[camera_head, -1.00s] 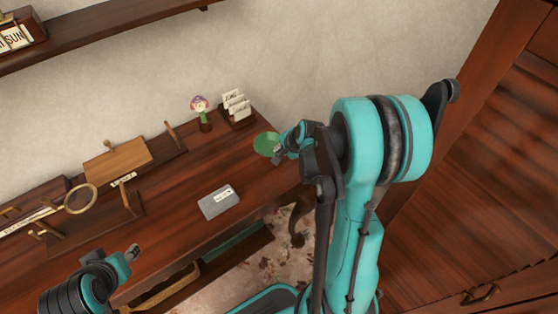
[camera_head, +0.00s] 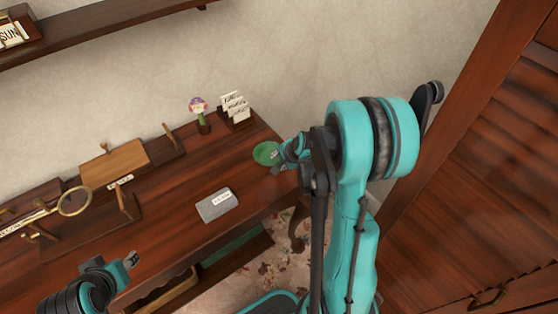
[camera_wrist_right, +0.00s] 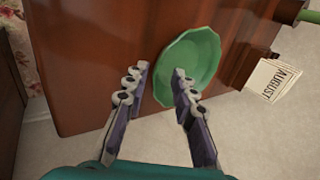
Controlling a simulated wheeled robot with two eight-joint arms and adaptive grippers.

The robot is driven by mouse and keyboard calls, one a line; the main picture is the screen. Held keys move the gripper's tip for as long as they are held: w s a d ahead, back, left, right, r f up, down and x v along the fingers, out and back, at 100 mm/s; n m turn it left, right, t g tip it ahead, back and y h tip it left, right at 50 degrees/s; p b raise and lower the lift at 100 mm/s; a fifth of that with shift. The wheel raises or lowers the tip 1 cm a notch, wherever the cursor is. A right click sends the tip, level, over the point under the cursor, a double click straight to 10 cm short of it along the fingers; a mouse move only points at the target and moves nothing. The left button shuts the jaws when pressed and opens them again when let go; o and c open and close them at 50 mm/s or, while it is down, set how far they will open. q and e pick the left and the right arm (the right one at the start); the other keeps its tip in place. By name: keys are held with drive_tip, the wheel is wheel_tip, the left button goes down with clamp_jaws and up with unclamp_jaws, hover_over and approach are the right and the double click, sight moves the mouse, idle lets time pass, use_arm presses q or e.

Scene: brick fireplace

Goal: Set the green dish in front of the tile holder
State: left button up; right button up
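The green dish (camera_head: 265,153) lies on the desk near its right end, below and right of the tile holder (camera_head: 237,117) in the head view. The holder carries several white lettered tiles; one reading AUGUST (camera_wrist_right: 275,81) shows in the right wrist view. My right gripper (camera_head: 277,156) is at the dish's near right side. In the right wrist view, the fingers (camera_wrist_right: 160,75) are apart: one over the inside of the green dish (camera_wrist_right: 200,58), the other outside its rim, with a gap. My left gripper (camera_head: 131,259) hangs over the desk's front edge, away from the dish; its opening is unclear.
A flower figure (camera_head: 199,108) stands left of the tile holder. A grey box (camera_head: 217,205) lies near the desk's front edge. A magnifying glass (camera_head: 75,201) and a wooden stand (camera_head: 115,163) are at left. Bare desktop lies between the box and dish.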

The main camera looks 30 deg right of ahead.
drive_tip(key=shift+r, duration=0.1)
drive_tip(key=shift+s+r+p, duration=0.1)
drive_tip(key=shift+r+p, duration=0.2)
drive_tip(key=shift+r, duration=0.05)
drive_tip(key=p+v, duration=0.5)
drive_tip(key=v, duration=0.6)
drive_tip(key=s+a+r+n, duration=0.5)
drive_tip(key=a+n, duration=0.3)
drive_tip(key=s+a+r+n, duration=0.5)
drive_tip(key=a+n, duration=0.3)
drive_tip(key=n, duration=0.1)
drive_tip(key=shift+s+t, duration=0.15)
drive_tip(key=shift+t, duration=0.15)
